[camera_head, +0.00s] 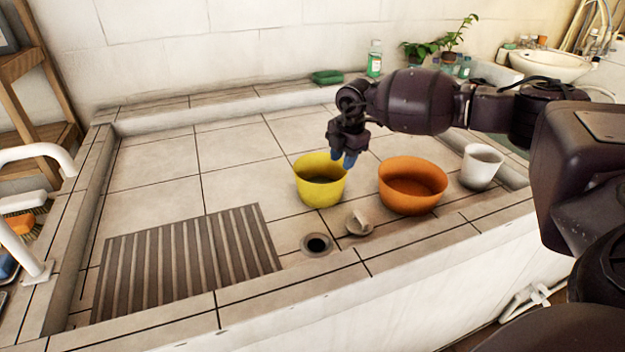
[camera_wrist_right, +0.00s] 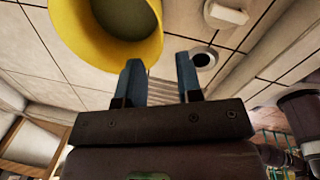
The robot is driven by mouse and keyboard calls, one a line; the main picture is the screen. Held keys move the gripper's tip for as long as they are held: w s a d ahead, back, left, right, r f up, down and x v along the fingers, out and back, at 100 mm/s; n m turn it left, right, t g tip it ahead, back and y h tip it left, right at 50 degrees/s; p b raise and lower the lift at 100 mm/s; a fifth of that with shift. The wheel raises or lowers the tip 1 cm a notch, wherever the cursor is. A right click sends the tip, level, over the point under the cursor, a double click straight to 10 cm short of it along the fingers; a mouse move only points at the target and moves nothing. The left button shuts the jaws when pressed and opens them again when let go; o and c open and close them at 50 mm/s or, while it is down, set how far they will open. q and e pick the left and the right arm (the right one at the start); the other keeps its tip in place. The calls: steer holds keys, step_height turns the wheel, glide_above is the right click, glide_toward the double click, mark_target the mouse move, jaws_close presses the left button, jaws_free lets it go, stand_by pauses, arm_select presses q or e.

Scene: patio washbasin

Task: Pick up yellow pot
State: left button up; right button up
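The yellow pot (camera_head: 321,184) stands upright on the tiled basin floor, left of the orange bowl. My right gripper (camera_head: 343,160) is just above the pot's back right rim in the head view, its blue fingertips pointing down. In the right wrist view the yellow pot (camera_wrist_right: 153,48) fills the upper left, its rim close to the fingers. The right gripper's two blue fingers (camera_wrist_right: 160,80) are apart with nothing between them. I cannot tell whether a finger touches the rim. My left gripper is not in view.
The orange bowl (camera_head: 411,187) and a white pot (camera_head: 480,167) stand to the right. A drain hole (camera_head: 316,243) and small plug (camera_head: 359,223) lie in front. A ridged grey mat (camera_head: 186,258) is at front left. The tiles behind and left are clear.

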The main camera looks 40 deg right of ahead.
mark_target(338, 184)
steer(key=f+b, duration=0.1)
steer(key=f, duration=0.2)
steer(key=w+f+b, duration=0.1)
steer(key=f, duration=0.3)
steer(key=f+b, duration=0.1)
steer(key=f, duration=0.2)
steer(key=shift+w+d+f, duration=0.1)
steer(key=shift+w+f, duration=0.15)
steer(key=shift+f, duration=0.1)
steer(key=shift+r, duration=0.2)
steer(key=c, duration=0.5)
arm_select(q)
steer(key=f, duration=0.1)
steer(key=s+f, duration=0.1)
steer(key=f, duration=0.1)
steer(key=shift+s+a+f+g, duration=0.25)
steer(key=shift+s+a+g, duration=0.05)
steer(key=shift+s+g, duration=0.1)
arm_select(e)
jaws_close()
